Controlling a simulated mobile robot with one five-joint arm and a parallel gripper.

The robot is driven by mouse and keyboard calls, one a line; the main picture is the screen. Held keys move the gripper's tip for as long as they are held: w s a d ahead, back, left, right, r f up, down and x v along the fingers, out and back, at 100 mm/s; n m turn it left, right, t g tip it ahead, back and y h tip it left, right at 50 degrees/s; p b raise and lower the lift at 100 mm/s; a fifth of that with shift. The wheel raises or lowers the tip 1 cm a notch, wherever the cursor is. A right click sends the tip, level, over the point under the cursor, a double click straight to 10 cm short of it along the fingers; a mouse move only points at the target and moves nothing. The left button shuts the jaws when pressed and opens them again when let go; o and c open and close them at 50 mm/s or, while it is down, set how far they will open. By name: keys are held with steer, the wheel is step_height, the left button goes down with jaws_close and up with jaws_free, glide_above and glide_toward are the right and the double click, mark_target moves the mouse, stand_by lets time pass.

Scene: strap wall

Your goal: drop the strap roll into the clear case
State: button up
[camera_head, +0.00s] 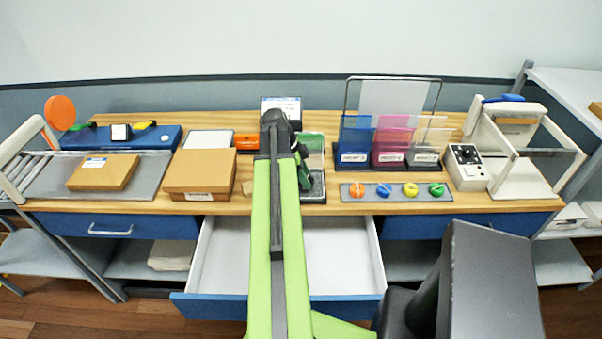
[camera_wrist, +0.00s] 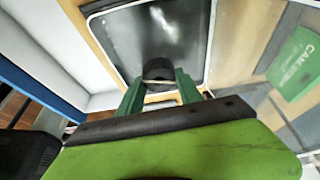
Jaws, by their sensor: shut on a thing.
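My gripper (camera_wrist: 159,84) has green fingers, one on each side of a dark roll (camera_wrist: 158,73) with a tan band, which I take to be the strap roll. It is shut on this roll, over a dark panel (camera_wrist: 125,35) with a pale rim. In the head view my gripper (camera_head: 303,172) is mostly behind my arm, and the roll is hidden there. The clear case (camera_head: 427,141) stands to the right of my gripper, rightmost of three upright labelled cases, beside the pink case (camera_head: 391,140) and the blue case (camera_head: 355,138).
An open white drawer (camera_head: 340,240) juts out below my arm. A grey strip (camera_head: 396,194) with several coloured round pieces lies in front of the cases. A wire frame (camera_head: 394,79) stands behind them. A white machine (camera_head: 512,140) stands right. Cardboard boxes (camera_head: 200,173) lie left.

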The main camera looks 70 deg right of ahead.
steer(key=o, duration=1.4)
steer(key=p+v, duration=1.6)
steer(key=v, duration=0.1)
steer(key=shift+w+a+r, duration=0.1)
steer(key=shift+w+r, duration=0.05)
steer(key=shift+r, duration=0.1)
